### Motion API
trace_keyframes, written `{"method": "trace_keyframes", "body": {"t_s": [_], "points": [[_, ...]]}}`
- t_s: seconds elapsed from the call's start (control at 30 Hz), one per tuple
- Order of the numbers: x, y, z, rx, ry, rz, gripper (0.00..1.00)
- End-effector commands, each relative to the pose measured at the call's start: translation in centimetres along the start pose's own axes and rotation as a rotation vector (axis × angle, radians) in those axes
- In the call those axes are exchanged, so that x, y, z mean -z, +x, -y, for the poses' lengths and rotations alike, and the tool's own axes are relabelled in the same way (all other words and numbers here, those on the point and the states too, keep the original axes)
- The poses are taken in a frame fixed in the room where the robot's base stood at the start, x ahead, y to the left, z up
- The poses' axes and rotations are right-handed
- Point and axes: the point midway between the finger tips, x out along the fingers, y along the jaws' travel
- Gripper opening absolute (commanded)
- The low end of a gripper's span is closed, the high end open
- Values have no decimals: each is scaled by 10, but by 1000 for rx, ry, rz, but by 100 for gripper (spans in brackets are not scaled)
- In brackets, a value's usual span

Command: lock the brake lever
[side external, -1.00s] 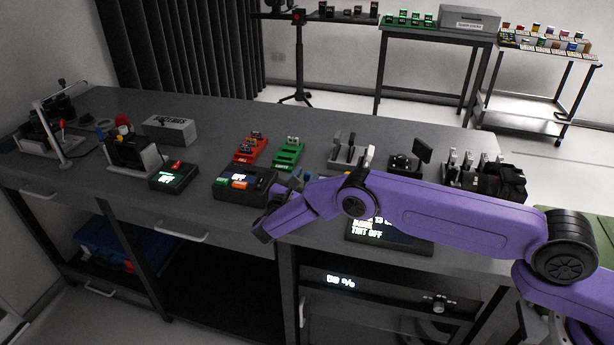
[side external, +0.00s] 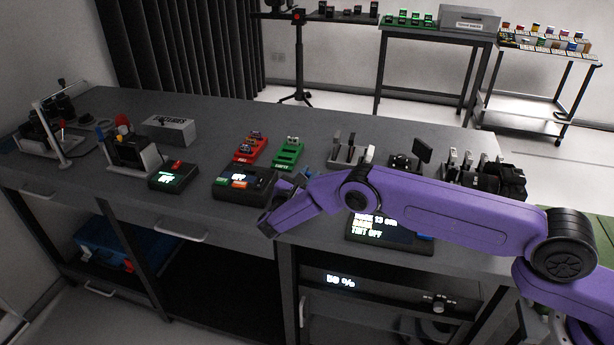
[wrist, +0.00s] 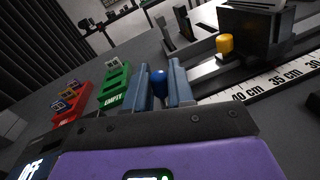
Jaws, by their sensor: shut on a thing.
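In the wrist view, my gripper (wrist: 163,88) has two blue-grey fingers on either side of a round blue knob (wrist: 158,77), shut on it. The knob's stem and base are hidden behind my wrist, so I cannot tell for certain that it belongs to the brake lever. A yellow knob (wrist: 225,43) stands beside a dark block on a rail, right of my fingers and apart from them. In the side external view, my gripper (side external: 290,186) is mostly hidden behind my purple arm, close to the bench top.
A white scale (wrist: 265,88) with centimetre marks runs along the rail. A green tray marked EMPTY (wrist: 114,88) and a red tray (wrist: 73,102) lie left of my fingers. A control box with a lit display (side external: 243,182) stands left of my gripper on the bench.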

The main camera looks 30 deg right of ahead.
Motion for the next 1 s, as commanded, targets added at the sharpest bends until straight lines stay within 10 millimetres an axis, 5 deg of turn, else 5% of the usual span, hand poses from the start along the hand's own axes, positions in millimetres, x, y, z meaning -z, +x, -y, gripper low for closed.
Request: {"method": "trace_keyframes", "body": {"t_s": [0.3,0.7,0.73,0.77,1.0], "points": [[-2,0,8,3,192,-25,0],[-2,1,10,7,223,-27,0],[-2,1,10,7,223,-28,29],[-2,1,10,7,223,-28,39],[0,1,10,6,221,-31,40]]}}
